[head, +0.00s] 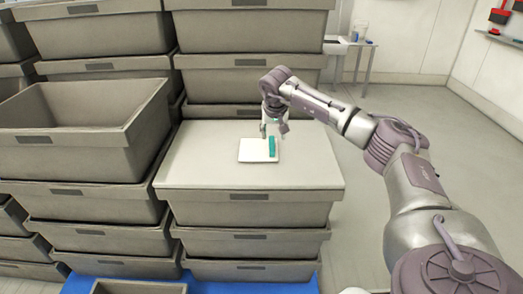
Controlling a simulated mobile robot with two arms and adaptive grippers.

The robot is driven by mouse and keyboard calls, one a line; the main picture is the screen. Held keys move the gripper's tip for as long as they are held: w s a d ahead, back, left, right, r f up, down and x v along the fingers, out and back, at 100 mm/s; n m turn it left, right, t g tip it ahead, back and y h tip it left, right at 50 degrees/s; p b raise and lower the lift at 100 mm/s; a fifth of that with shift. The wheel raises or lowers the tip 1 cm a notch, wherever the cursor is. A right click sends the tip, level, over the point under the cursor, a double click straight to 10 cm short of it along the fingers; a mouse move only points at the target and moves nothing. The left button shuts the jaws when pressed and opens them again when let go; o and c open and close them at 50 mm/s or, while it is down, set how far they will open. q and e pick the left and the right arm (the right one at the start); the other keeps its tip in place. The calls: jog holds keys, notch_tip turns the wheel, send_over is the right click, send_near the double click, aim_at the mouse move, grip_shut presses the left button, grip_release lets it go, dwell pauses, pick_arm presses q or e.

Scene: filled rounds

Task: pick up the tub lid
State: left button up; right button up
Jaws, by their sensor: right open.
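A small white, flat, square piece (252,150) that looks like the tub lid lies on the light top of the middle crate stack (200,170). A teal strip (272,146) shows at its right side; I cannot tell whether it is part of the lid. My right gripper (273,133) is open and points down just above the lid's far right part. I cannot tell whether its fingertips touch the lid. My left gripper is not in view.
An open, empty-looking grey crate (75,165) stands on the stack to the left, its rim higher than the lid's surface. More crates are stacked behind. A small table (350,42) stands far back, and the floor at right is clear.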

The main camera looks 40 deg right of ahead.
aim_at(272, 145)
jog(key=x, duration=0.7)
jog(key=shift+w+d+r, duration=0.1)
jog(key=shift+w+d, duration=0.05)
jog(key=shift+w, duration=0.3)
jog(key=shift+c, duration=0.2)
grip_shut()
